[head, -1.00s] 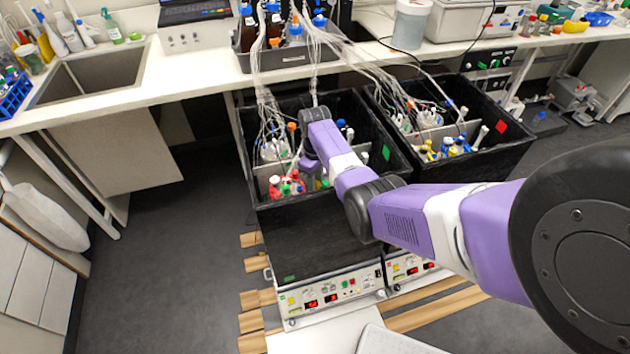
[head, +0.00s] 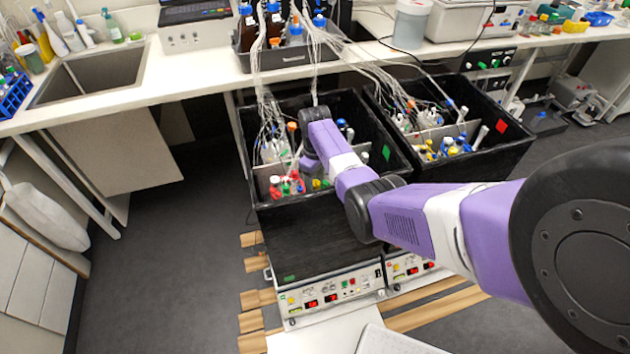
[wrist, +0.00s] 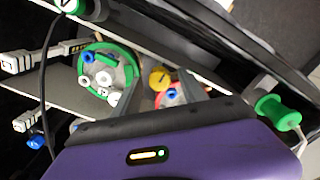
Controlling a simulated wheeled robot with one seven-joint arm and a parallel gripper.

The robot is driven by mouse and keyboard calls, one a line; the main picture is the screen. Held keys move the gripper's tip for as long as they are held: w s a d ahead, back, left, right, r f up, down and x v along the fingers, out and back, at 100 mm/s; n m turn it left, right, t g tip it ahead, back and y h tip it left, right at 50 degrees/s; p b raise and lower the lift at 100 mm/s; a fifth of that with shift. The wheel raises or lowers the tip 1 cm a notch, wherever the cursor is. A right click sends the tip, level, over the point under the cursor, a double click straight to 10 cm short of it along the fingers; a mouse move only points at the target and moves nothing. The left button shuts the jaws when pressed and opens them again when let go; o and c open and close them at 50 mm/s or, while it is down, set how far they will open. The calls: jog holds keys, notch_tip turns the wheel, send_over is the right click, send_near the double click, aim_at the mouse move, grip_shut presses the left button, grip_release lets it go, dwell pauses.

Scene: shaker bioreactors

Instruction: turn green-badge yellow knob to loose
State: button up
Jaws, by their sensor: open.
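The black box with the green badge (head: 386,152) stands left of the box with the red badge. In the wrist view a round yellow knob (wrist: 159,77) with a dark mark on its top sits among bottles inside the box. In the head view a small yellow cap (head: 316,184), probably the same knob, shows beside my wrist. My gripper (wrist: 164,84) points into the box, its grey fingers apart on either side of the yellow knob. It looks empty, and I cannot tell whether either finger touches the knob. In the head view my arm hides the fingers.
A green-rimmed vessel top (wrist: 108,75) with white and blue ports is left of the knob. A green cap (wrist: 278,112) is at the right. Tubes hang into the box from the bench (head: 200,100).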

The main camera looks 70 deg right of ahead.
jog(key=shift+r, duration=3.9)
